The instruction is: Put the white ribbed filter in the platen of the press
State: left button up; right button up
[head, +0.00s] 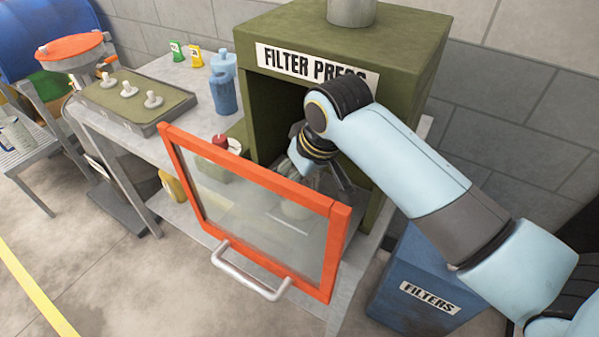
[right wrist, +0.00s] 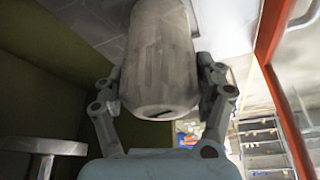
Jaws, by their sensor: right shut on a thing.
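The olive filter press (head: 405,50) stands on the table with its orange-framed glass door (head: 335,250) swung open. My right gripper (head: 312,178) is inside the press opening, partly seen through the glass. In the right wrist view its two fingers (right wrist: 160,82) are shut on the sides of the pale grey-white filter (right wrist: 158,45). The filter shows dimly through the door in the head view (head: 297,209); its ribs are hard to make out. A round metal plate on a stem (right wrist: 48,146), perhaps the platen, is at lower left in the right wrist view, apart from the filter. My left gripper is not in view.
The door with its handle (head: 250,272) juts out in front of the opening. A blue FILTERS bin (head: 415,270) stands on the floor at right. Blue bottles (head: 223,90) and a tray with pegs (head: 135,98) are on the table at left.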

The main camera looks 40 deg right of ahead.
jog(key=o, duration=1.3)
jog(key=shift+f, duration=0.1)
jog(key=o, duration=0.5)
jog(key=shift+c, duration=0.2)
jog(key=shift+s+r, duration=0.15)
jog(key=shift+r, duration=0.4)
jog(key=b+v, duration=0.1)
jog(key=v, duration=1)
jog(key=shift+s, duration=0.15)
